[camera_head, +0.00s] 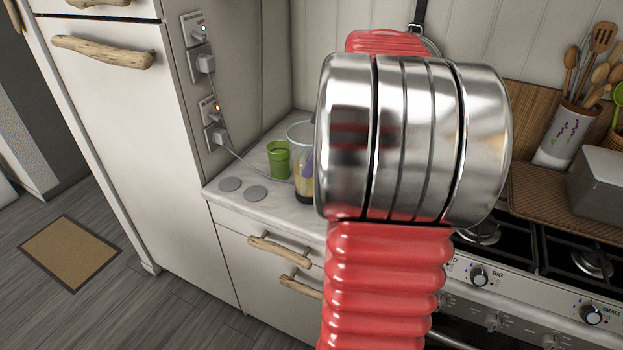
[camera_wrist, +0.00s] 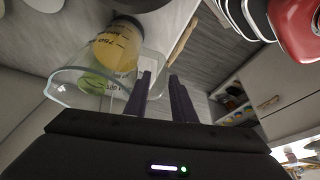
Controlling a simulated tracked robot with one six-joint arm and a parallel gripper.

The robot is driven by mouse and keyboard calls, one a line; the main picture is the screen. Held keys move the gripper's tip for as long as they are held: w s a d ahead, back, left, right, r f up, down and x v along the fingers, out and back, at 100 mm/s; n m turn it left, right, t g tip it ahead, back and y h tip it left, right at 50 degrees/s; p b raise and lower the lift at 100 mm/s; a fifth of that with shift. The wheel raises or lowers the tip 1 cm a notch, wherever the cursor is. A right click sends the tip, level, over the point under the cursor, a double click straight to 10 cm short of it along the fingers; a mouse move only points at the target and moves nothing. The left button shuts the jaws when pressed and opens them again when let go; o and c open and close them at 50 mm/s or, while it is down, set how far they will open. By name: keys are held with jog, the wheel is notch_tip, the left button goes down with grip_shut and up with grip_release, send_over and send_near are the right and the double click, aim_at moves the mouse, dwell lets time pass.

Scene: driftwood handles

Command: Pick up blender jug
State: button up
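The blender jug (camera_head: 299,133) is clear glass with yellow contents and a dark base. It stands on the counter in the head view, its right side hidden behind my arm. In the wrist view the jug (camera_wrist: 115,45) fills the upper left, with its open rim toward the camera and measuring marks on its side. My gripper (camera_wrist: 160,75) has two dark fingers spread apart, close to the right of the jug, by its clear handle. I cannot tell whether they touch it. In the head view a finger shows against the jug.
A green cup (camera_head: 278,158) stands just left of the jug, and two grey discs (camera_head: 242,188) lie on the counter (camera_head: 225,208). A cord runs from the wall sockets (camera_head: 205,63) behind them. The stove (camera_head: 560,250) and a utensil pot (camera_head: 561,136) are at right.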

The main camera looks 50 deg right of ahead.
aim_at(305, 192)
jog(key=x, duration=0.5)
dwell(0.5)
grip_shut()
jog(key=shift+r, duration=0.1)
